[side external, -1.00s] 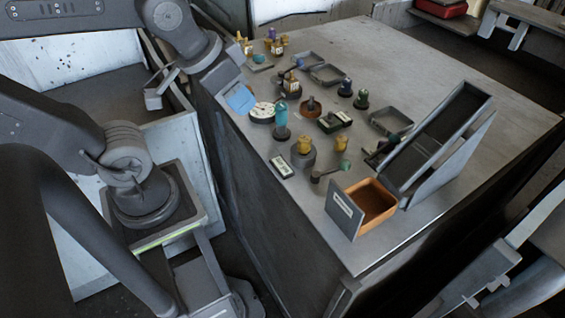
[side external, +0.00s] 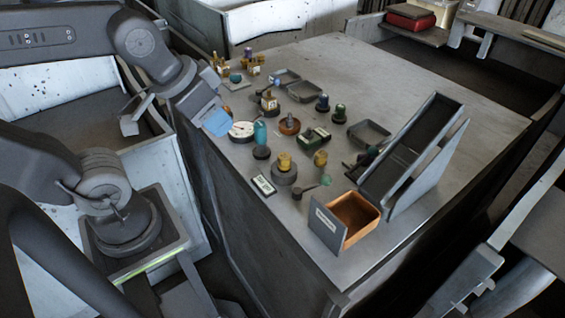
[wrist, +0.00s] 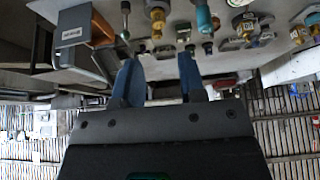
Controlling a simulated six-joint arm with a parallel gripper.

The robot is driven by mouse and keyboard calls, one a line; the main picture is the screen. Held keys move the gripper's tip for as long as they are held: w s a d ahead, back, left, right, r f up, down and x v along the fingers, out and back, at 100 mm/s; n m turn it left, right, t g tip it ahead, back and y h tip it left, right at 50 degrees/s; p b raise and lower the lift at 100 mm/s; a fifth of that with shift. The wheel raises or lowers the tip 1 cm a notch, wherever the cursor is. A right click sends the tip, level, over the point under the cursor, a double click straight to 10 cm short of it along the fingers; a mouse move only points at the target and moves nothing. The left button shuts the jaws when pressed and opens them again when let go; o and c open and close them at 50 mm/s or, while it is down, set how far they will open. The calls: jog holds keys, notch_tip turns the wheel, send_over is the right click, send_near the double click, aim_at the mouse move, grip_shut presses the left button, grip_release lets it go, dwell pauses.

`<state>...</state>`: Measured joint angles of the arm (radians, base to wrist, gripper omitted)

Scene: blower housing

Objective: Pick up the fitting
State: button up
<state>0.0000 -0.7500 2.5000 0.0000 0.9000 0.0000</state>
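The task names a fitting, and I cannot tell which piece it is. Several brass fittings are on the grey table (side external: 420,95). One brass fitting (side external: 284,162) stands on a dark round base, and another brass piece (side external: 320,158) is to its right. More brass pieces (side external: 253,66) stand at the back left. In the wrist view a brass fitting (wrist: 157,18) is beyond the fingers, near the top. My gripper (side external: 216,122) is at the table's left edge, beside the white gauge. In the wrist view its blue fingers (wrist: 160,74) are apart with nothing between them.
A white round gauge (side external: 242,131) and a teal cylinder (side external: 260,134) stand close to my gripper. An orange bin (side external: 352,222) and a tilted grey tray rack (side external: 410,150) are at the front right. Small shallow trays (side external: 305,92) lie further back. The right back of the table is clear.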

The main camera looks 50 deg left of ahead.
dwell(0.3)
jog(key=o, duration=0.5)
jog(key=n+g, duration=0.6)
jog(key=n, duration=1.2)
send_over(284, 156)
notch_tip(284, 156, down, 2)
jog(key=f, duration=0.8)
jog(key=shift+d+f, duration=0.2)
jog(key=shift+d, duration=0.1)
jog(key=shift+a+f, duration=0.15)
jog(key=shift+f, duration=1.2)
jog(key=shift+a+f, duration=0.15)
jog(key=shift+f, duration=1.15)
